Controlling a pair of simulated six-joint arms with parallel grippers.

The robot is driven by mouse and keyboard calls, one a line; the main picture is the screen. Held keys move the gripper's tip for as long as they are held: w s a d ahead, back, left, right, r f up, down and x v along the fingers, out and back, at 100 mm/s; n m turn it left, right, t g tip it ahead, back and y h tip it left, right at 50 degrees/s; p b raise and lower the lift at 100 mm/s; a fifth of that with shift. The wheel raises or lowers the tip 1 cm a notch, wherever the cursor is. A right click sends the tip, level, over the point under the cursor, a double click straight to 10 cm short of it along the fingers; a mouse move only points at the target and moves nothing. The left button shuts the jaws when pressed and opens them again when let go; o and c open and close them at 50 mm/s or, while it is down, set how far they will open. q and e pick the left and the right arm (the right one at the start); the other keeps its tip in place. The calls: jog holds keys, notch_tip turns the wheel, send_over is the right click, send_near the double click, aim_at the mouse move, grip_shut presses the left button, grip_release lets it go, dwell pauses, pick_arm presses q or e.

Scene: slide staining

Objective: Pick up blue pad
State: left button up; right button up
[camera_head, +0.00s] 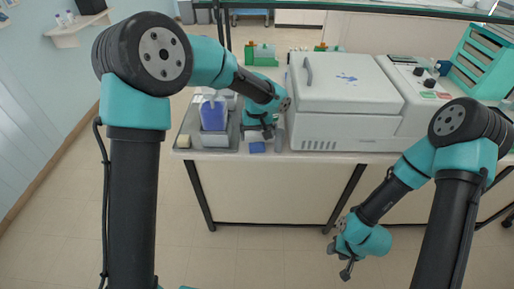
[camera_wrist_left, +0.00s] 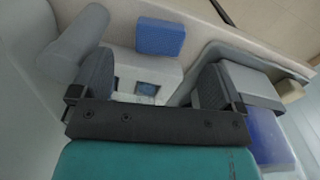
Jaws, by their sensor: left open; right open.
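The small blue pad (camera_head: 257,147) lies on the bench near its front edge. In the left wrist view the pad (camera_wrist_left: 160,37) lies flat beyond the fingertips, apart from them. My left gripper (camera_head: 262,132) is just behind the pad in the head view. In the left wrist view its two dark fingers (camera_wrist_left: 152,80) are spread with nothing held between them. My right gripper (camera_head: 345,268) hangs in front of the bench at lower right, away from the pad, and appears empty.
A grey tray (camera_head: 183,136) with a blue-filled container (camera_head: 214,113) stands left of my left gripper. A large white lidded machine (camera_head: 345,95) fills the bench to the right.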

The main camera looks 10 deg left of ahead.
aim_at(257, 146)
pick_arm(q)
notch_tip(257, 146, down, 6)
jog(key=shift+r, duration=0.1)
dwell(0.4)
dwell(0.4)
jog(key=c, duration=1)
jog(key=shift+r, duration=0.1)
